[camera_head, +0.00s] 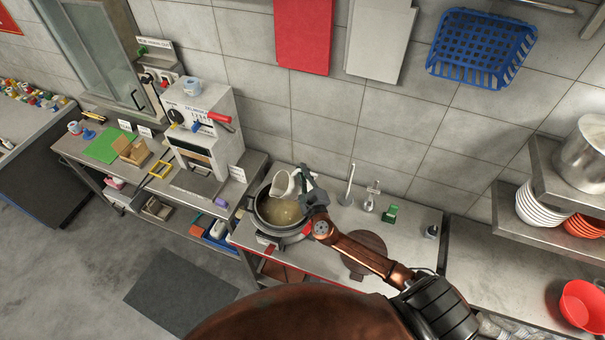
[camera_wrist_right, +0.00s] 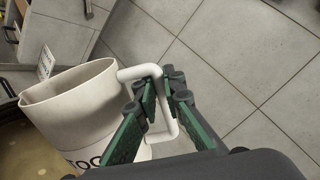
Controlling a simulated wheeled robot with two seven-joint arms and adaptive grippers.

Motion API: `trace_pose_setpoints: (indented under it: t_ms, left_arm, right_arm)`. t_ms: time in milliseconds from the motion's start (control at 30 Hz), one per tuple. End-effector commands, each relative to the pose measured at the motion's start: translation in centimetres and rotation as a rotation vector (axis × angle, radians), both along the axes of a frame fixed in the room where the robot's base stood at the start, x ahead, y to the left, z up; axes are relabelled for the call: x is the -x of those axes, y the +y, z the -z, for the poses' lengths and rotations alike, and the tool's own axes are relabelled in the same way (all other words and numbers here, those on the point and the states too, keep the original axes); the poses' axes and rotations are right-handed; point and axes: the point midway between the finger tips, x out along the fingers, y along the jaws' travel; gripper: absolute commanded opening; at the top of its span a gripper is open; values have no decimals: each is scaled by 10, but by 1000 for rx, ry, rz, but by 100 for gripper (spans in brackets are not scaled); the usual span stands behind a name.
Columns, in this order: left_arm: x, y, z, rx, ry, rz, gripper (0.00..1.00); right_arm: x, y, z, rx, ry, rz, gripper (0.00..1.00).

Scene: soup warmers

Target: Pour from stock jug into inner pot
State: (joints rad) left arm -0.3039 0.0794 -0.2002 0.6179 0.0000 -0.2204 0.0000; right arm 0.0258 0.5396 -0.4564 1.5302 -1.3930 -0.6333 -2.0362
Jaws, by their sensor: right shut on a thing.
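The white stock jug (camera_head: 284,185) is held tilted over the inner pot (camera_head: 268,207) in the head view. The inner pot holds yellowish-brown liquid (camera_head: 283,212) and sits in a dark-rimmed soup warmer (camera_head: 290,233) on the steel counter. My right gripper (camera_head: 303,184) is shut on the jug's handle. In the right wrist view the jug (camera_wrist_right: 80,105) shows large at left, its handle (camera_wrist_right: 165,125) between the green-padded fingers (camera_wrist_right: 157,105). I cannot tell whether liquid is leaving the jug. My left gripper is not in view.
A brown round lid or board (camera_head: 367,250) lies on the counter right of the warmer. A ladle (camera_head: 347,186) and a green block (camera_head: 390,213) stand near the wall. A white dispenser machine (camera_head: 203,125) stands to the left. A steel shelf (camera_head: 540,205) with bowls is at right.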

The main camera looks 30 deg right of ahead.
Motion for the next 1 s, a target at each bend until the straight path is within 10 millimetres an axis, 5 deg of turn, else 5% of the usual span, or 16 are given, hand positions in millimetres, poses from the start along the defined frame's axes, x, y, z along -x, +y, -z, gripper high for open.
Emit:
trace_pose_setpoints:
  t_ms: [267,1000]
  left_arm:
    - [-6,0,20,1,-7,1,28]
    - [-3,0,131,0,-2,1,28]
  right_arm:
    - [0,-5,10,-62,-18,-1,0]
    - [6,-31,58,-648,-144,-1,0]
